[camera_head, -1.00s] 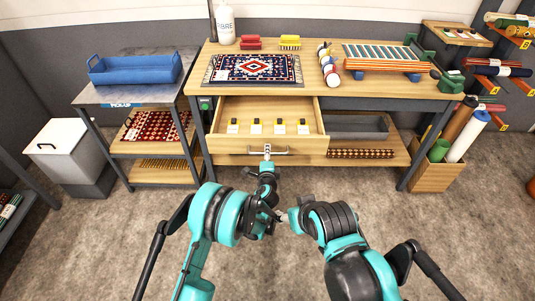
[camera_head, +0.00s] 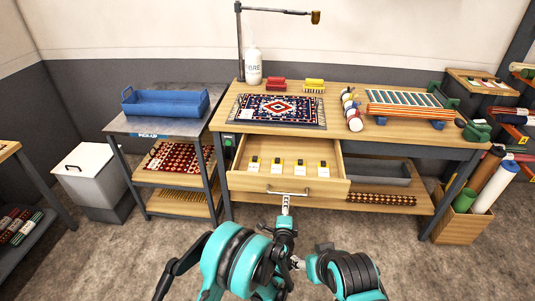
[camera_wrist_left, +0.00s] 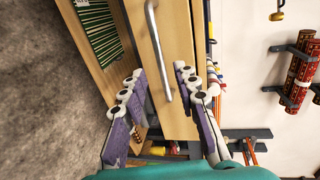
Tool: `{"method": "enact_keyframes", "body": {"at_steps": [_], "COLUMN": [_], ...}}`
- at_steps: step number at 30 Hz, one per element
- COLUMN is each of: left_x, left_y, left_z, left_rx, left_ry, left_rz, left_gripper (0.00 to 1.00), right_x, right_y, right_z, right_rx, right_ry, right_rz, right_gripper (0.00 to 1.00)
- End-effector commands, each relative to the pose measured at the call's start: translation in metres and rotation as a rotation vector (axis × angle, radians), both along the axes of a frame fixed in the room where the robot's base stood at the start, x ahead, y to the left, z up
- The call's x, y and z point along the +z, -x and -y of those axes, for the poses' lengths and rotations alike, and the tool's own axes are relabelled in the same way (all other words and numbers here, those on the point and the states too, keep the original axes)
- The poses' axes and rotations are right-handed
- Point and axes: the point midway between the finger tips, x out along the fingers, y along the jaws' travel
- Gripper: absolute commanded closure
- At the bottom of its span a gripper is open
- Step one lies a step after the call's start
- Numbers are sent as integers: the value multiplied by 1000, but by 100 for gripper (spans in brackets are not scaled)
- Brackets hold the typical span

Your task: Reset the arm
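The wooden drawer (camera_head: 310,186) stands pulled out from the workbench, with several yellow-and-black pieces on white cards inside. Its metal handle (camera_head: 302,194) is on the front; it also shows in the left wrist view (camera_wrist_left: 152,30). My left gripper (camera_head: 286,200) is at the handle, just in front of the drawer. In the left wrist view my left gripper (camera_wrist_left: 160,72) is open, its purple-padded fingers spread to either side of the handle's near end, with nothing held. Contact with the handle cannot be told. My right gripper (camera_head: 297,263) is low, beside the left arm; its fingers are too small to read.
The workbench (camera_head: 225,115) carries a patterned rug (camera_head: 277,110), brushes, a bottle (camera_head: 253,66) and rollers. A blue tray (camera_head: 165,103) sits on the side table at left. A wooden bin (camera_head: 455,218) with rolls stands at right. The floor in front is clear.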

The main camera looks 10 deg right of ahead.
Motion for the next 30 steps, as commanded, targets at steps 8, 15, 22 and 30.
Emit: {"method": "enact_keyframes", "body": {"at_steps": [8,15,22,30], "left_x": [32,106,154,177], "left_y": [-12,-10,38,137], "left_z": [-35,-140,-237,-322], "left_rx": [81,315,542,792], "left_ry": [72,300,541,836], "left_rz": [-60,-234,-392,-562], "left_gripper": [70,70,70,70], "right_x": [0,0,0,0], "right_y": [0,0,0,0], "right_z": [0,0,0,0], "right_rx": [0,0,0,0], "right_ry": [0,0,0,0], "right_rz": [0,0,0,0], "right_gripper": [42,42,42,42]}}
